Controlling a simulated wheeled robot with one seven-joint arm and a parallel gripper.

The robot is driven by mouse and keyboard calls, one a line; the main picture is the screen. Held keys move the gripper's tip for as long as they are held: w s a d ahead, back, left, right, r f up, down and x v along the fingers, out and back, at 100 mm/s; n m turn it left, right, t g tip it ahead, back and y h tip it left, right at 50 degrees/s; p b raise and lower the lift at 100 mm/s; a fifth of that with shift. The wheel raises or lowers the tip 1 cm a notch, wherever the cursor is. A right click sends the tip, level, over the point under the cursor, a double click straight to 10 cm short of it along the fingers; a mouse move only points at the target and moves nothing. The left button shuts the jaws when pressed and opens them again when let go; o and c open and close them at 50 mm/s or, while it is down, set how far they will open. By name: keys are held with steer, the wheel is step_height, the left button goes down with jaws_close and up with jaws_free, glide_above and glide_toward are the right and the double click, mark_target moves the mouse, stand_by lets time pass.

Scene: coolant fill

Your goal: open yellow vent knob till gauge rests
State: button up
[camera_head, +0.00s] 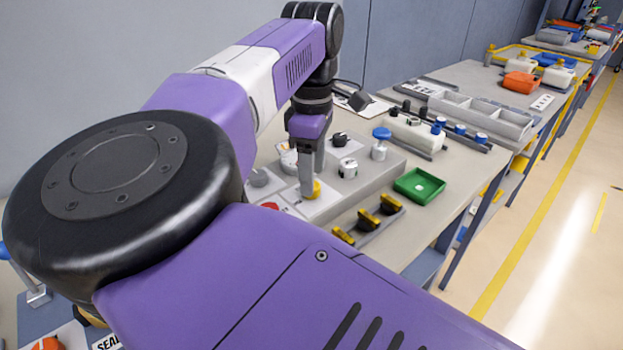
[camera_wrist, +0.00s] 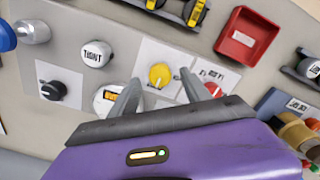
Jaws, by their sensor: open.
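The yellow vent knob (camera_wrist: 159,75) sits on a white plate (camera_wrist: 150,53) on the grey panel, with a pale line on its face. It also shows in the head view (camera_head: 315,190), just under my gripper (camera_head: 309,186). In the wrist view my gripper (camera_wrist: 161,78) is open, one finger on each side of the knob; I cannot tell whether either touches it. A round white gauge (camera_wrist: 104,97) with an orange-yellow patch lies left of the knob, partly hidden by the left finger. I cannot read its needle.
Near the knob are a red button (camera_wrist: 213,90), a black knob (camera_wrist: 53,90) and a white cap marked "TIGHT" (camera_wrist: 97,54). A red tray (camera_wrist: 240,37) and yellow-black clamps (camera_head: 366,219) lie beside the panel. A green tray (camera_head: 410,190) stands right of it.

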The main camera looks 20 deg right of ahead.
steer(key=shift+f, duration=1.15)
jaws_close()
